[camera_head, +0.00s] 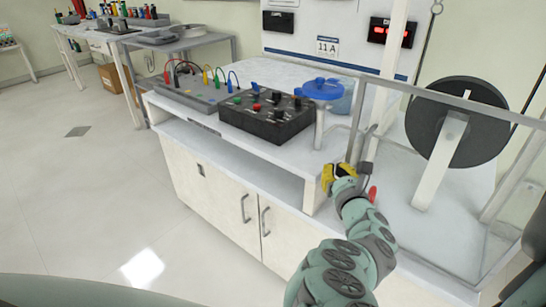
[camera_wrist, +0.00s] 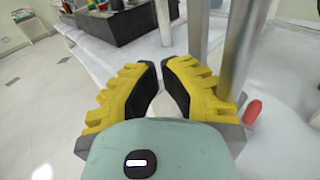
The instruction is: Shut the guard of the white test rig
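The white test rig (camera_head: 450,200) stands at the right in the head view, with a big dark disc (camera_head: 425,120) on a pale upright. A grey metal rail (camera_head: 450,97), which looks like part of its guard frame, runs in front of the disc; how far the guard is open is unclear. My gripper (camera_head: 338,168), with yellow fingers, is by the rig's left front corner. In the wrist view, its fingertips (camera_wrist: 159,62) are apart with nothing visible between them. Grey posts (camera_wrist: 240,45) rise just beyond the right finger. A red knob or grip (camera_wrist: 253,112) is right of it, apart.
A black control box (camera_head: 267,117) with knobs and a grey box (camera_head: 195,92) with cables sit on the white bench (camera_head: 265,155) left of the gripper. A blue-lidded container (camera_head: 323,89) stands behind. Open floor lies left of the bench.

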